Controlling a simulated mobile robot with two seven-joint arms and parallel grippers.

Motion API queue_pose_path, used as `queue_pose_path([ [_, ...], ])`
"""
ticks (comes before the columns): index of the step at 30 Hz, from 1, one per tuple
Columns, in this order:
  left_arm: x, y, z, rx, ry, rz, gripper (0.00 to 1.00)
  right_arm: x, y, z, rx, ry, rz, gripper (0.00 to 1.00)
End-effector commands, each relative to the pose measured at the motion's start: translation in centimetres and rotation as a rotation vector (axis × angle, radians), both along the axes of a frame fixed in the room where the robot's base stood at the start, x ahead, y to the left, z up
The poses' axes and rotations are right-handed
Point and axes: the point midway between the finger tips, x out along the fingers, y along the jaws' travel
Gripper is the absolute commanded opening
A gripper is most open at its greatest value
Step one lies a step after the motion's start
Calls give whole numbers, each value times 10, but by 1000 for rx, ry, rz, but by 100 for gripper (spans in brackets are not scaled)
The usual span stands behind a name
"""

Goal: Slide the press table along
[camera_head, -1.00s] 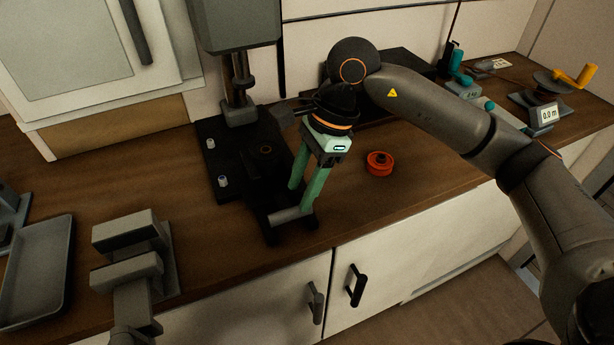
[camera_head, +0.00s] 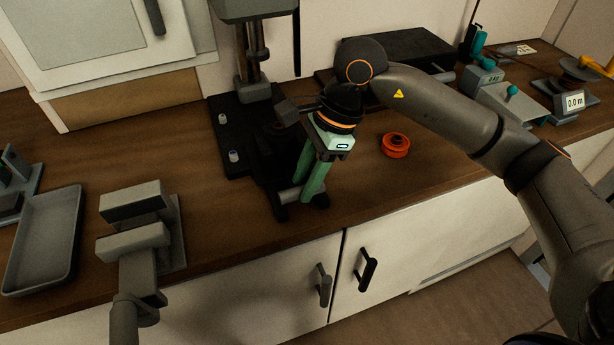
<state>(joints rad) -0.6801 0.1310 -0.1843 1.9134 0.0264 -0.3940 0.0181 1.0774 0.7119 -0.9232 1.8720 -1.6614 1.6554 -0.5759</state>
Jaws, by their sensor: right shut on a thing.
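A dark press (camera_head: 228,150) stands on the wooden counter, with its column behind and its head cut off by the top edge. Its dark table (camera_head: 264,160) reaches forward to the counter's front, with a grey crossbar handle (camera_head: 288,196) at its near end. My right gripper (camera_head: 302,194) comes down from above on green fingers and is shut on this handle. The gripper body and wrist hide part of the table. My left gripper is not in view.
An orange round part (camera_head: 395,145) lies right of my right gripper. A grey vise (camera_head: 138,232) and an empty tray (camera_head: 42,240) are at left. Teal-handled tools (camera_head: 490,82) and a reel device with a readout (camera_head: 572,102) stand at right. Cupboard handles (camera_head: 367,268) stick out below.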

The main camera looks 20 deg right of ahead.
Motion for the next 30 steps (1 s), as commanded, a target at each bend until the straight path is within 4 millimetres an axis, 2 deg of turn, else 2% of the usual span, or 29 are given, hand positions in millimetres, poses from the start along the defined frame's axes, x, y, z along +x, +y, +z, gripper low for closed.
queue_pose_path([
  [1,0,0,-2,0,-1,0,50,-7,3,-11,-5,28,9,0],
  [27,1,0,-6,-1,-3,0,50,-18,1,-11,-8,29,7,0],
  [28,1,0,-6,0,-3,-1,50,-18,1,-11,-9,28,6,32],
  [30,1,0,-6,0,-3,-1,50,-18,1,-11,-9,28,6,40],
])
